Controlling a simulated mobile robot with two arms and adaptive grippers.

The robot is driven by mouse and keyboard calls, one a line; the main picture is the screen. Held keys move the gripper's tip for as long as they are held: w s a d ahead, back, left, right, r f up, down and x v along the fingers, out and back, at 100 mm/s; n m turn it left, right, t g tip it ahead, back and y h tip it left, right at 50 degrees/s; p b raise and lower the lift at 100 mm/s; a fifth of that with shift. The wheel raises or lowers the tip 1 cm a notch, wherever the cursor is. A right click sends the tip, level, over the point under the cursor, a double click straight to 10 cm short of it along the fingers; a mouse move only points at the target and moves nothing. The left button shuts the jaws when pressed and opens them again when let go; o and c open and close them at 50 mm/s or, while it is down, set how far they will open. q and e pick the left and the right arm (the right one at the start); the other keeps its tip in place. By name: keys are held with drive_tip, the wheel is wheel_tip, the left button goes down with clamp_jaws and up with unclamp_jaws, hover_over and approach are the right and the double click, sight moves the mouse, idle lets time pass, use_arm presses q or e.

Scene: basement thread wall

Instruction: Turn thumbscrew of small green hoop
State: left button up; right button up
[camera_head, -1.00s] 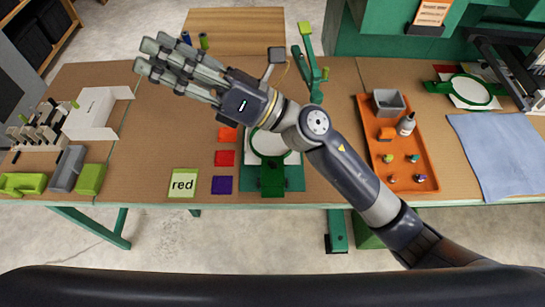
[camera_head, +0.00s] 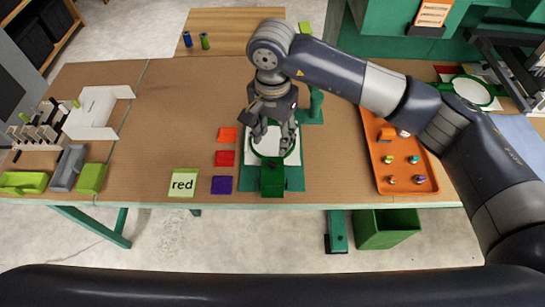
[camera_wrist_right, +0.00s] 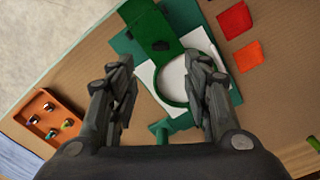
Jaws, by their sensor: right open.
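A green hoop (camera_head: 299,152) around white cloth lies flat on a green mat at the middle of the table. It also shows in the right wrist view (camera_wrist_right: 160,84). A dark green block (camera_head: 272,180) is at its front edge. My right gripper (camera_head: 271,137) is over the hoop, pointing down, and hides part of it. I cannot make out the thumbscrew. My left gripper is not in view.
Orange, red and purple squares (camera_head: 225,158) and a "red" card (camera_head: 183,182) lie left. A green stand (camera_head: 316,103) is close behind the hoop. An orange tray (camera_head: 426,172) with small items is right. Another green hoop (camera_head: 490,97) lies far right.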

sight(272, 162)
wheel_tip(272, 162, down, 9)
drive_tip(key=shift+s+r+p, duration=0.1)
drive_tip(key=shift+r+p, duration=0.1)
drive_tip(key=shift+p, duration=1.05)
drive_tip(key=shift+f, duration=0.7)
drive_tip(key=c, duration=1.1)
